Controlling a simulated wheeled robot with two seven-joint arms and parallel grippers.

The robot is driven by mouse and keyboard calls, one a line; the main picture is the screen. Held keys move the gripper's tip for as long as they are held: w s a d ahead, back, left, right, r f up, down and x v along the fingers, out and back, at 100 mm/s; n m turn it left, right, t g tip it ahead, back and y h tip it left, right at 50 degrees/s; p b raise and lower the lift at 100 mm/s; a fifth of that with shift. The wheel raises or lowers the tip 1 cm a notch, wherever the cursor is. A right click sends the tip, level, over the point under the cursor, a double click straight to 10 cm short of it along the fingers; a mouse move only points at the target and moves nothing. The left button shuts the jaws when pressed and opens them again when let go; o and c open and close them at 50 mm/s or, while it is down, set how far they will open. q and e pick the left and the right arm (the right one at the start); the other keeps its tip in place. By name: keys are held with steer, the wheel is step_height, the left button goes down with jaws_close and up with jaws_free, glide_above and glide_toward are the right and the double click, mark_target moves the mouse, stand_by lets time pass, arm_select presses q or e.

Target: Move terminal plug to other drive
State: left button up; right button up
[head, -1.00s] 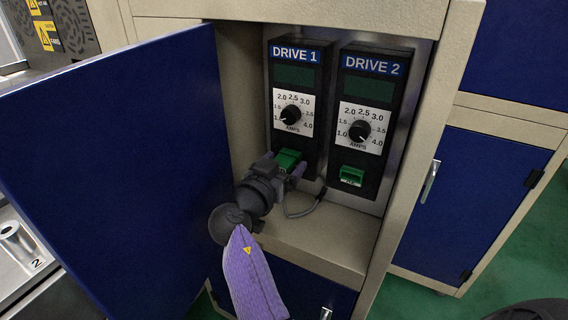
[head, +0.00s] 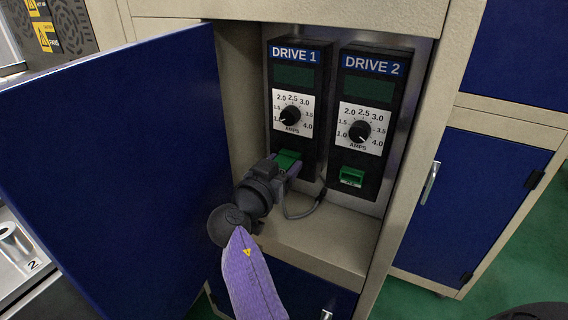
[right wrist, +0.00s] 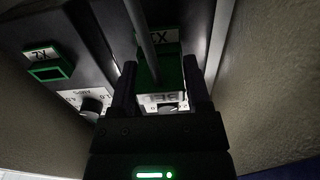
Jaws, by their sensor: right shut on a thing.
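The green terminal plug (right wrist: 168,78) with its grey cable is at the lower front of the Drive 1 unit (head: 298,80). My right gripper (head: 287,168) is shut on the plug, and in the right wrist view the fingers (right wrist: 160,80) stand on both sides of it. How deep the plug sits in the Drive 1 socket is hidden. The Drive 2 unit (head: 372,90) stands to the right, with an empty-looking green socket (head: 351,177) low on its front, marked X2 in the right wrist view (right wrist: 48,66). My left gripper does not show.
Both drives stand in an open cabinet with a beige frame (head: 420,110) close to their right. A blue door (head: 120,150) is swung open at the left. The cable (head: 303,213) hangs in a loop above the cabinet floor (head: 330,245).

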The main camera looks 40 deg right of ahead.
steer(key=o, duration=1.1)
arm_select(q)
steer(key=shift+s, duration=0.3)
arm_select(e)
steer(key=shift+a, duration=0.1)
steer(key=shift+s+a, duration=0.2)
steer(key=shift+a, duration=0.25)
steer(key=c, duration=0.8)
jaws_close()
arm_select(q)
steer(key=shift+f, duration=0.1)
arm_select(e)
steer(key=shift+a, duration=0.1)
